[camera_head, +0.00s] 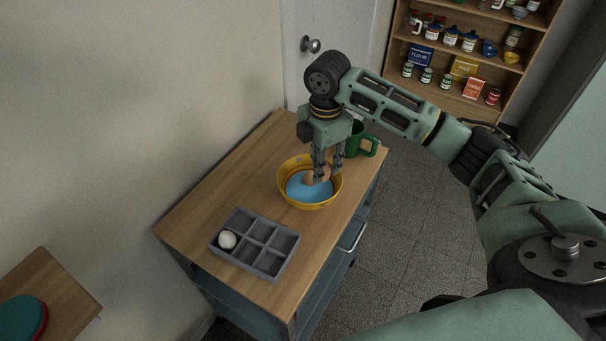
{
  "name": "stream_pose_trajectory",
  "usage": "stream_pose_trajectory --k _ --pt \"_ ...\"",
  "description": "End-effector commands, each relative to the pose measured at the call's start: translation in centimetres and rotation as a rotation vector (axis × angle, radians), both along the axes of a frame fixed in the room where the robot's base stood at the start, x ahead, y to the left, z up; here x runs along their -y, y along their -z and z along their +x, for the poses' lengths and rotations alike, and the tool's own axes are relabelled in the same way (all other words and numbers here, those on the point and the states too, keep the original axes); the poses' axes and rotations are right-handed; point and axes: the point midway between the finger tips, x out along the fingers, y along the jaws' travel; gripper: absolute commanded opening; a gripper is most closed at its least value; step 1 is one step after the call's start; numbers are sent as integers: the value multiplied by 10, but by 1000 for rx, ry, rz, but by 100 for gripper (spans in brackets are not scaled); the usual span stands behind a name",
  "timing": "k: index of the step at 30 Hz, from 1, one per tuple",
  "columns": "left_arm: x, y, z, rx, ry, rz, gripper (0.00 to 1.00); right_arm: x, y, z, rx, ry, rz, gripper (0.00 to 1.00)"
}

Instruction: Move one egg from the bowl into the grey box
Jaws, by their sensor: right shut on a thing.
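A yellow bowl (312,204) with a blue inside stands on the wooden top of a cabinet. My right gripper (325,172) points down into the bowl, shut on a brown egg (315,178) that is partly hidden by the fingers. I cannot tell whether the egg touches the bowl. The grey box (284,243) has several compartments and lies nearer the front of the top. A white egg (227,239) sits in its left compartment; the other compartments look empty. My left gripper is not in view.
A green mug (362,146) stands just behind the bowl, close to the gripper. The wooden top (220,190) is clear left of the bowl. A wall borders it on the left. A shelf (455,62) with jars stands far back.

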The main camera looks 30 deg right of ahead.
Motion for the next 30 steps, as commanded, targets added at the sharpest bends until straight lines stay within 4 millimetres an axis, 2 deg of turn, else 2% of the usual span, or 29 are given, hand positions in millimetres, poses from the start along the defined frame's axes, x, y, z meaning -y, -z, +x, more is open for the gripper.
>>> stream_pose_trajectory --k 1,6,14,20,30 --pt "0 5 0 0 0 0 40 10 -4 -6 1 2 -3 0" --pt "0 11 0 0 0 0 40 32 -21 -22 1 1 -2 0" --pt "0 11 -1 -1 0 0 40 47 -37 -35 -1 0 -1 0" --pt "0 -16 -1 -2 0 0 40 34 -50 -36 -2 -5 3 0" --pt "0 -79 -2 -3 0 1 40 -11 -66 -36 -3 -4 4 0"
